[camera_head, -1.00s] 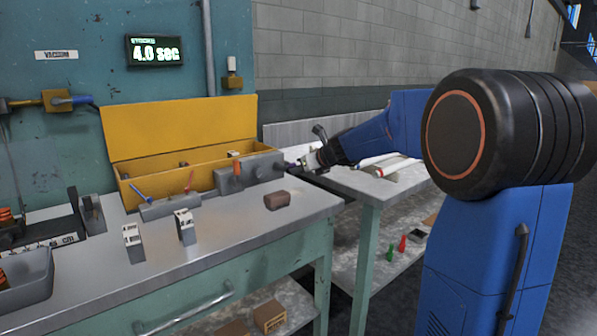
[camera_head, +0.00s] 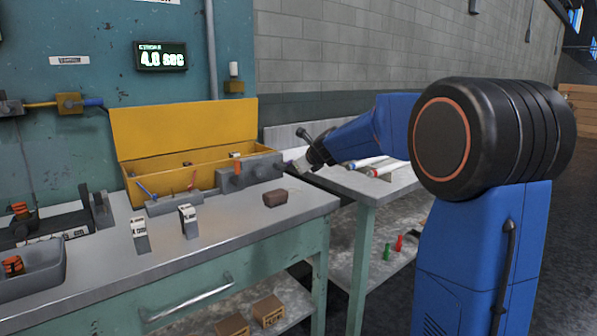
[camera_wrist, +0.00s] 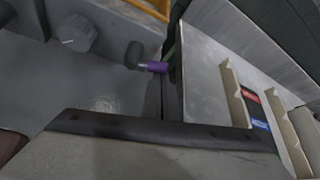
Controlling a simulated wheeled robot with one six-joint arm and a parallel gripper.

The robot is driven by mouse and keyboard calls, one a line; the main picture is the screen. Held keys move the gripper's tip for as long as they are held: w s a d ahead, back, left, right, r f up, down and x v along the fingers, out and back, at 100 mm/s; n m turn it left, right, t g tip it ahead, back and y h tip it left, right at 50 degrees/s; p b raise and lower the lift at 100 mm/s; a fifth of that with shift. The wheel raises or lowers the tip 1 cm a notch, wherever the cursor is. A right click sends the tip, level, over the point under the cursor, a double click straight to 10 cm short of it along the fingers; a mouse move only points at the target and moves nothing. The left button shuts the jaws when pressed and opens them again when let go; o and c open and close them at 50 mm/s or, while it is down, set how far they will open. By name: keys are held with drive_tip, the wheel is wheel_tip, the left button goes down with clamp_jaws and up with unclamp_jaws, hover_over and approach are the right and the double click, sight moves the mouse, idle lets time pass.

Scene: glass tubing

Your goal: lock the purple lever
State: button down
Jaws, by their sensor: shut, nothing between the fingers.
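The purple lever (camera_wrist: 153,67) shows in the wrist view as a short purple handle on a dark round pivot, left of my fingers. Its tip is right beside my gripper (camera_wrist: 170,80); I cannot tell whether they touch. My gripper is shut with nothing held. In the head view my gripper (camera_head: 298,165) is at the right end of the grey block (camera_head: 262,168) on the bench. The lever is too small and covered to make out clearly there.
A blue lever (camera_head: 146,191) and a red lever (camera_head: 192,181) stand in front of the open yellow box (camera_head: 150,134). A brown block (camera_head: 275,198) lies on the bench near its right end. A second table (camera_head: 365,186) with tubes stands to the right.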

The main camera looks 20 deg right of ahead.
drive_tip(key=shift+a+r+n+t+h, duration=0.2)
drive_tip(key=shift+r+n+t+h, duration=0.2)
drive_tip(key=shift+r+n+h, duration=0.4)
drive_tip(key=shift+f+n, duration=0.1)
drive_tip(key=shift+n, duration=0.2)
drive_tip(key=shift+s+a+r+n+t+h, duration=0.1)
drive_tip(key=shift+a+r+n+t+h, duration=0.15)
drive_tip(key=shift+n+t+h, duration=0.15)
drive_tip(key=shift+r+n, duration=0.1)
drive_tip(key=shift+n, duration=0.2)
drive_tip(key=n, duration=0.1)
drive_tip(key=a+r+n+t+h, duration=0.1)
drive_tip(key=n+t+h, duration=0.1)
drive_tip(key=shift+s+a+r+n, duration=0.15)
drive_tip(key=shift+s+a+n, duration=0.15)
drive_tip(key=shift+a+n, duration=0.1)
drive_tip(key=shift+r, duration=0.1)
drive_tip(key=shift+s+a+r, duration=0.1)
drive_tip(key=shift+a, duration=0.25)
drive_tip(key=shift+s+a, duration=0.1)
drive_tip(key=shift+a, duration=0.1)
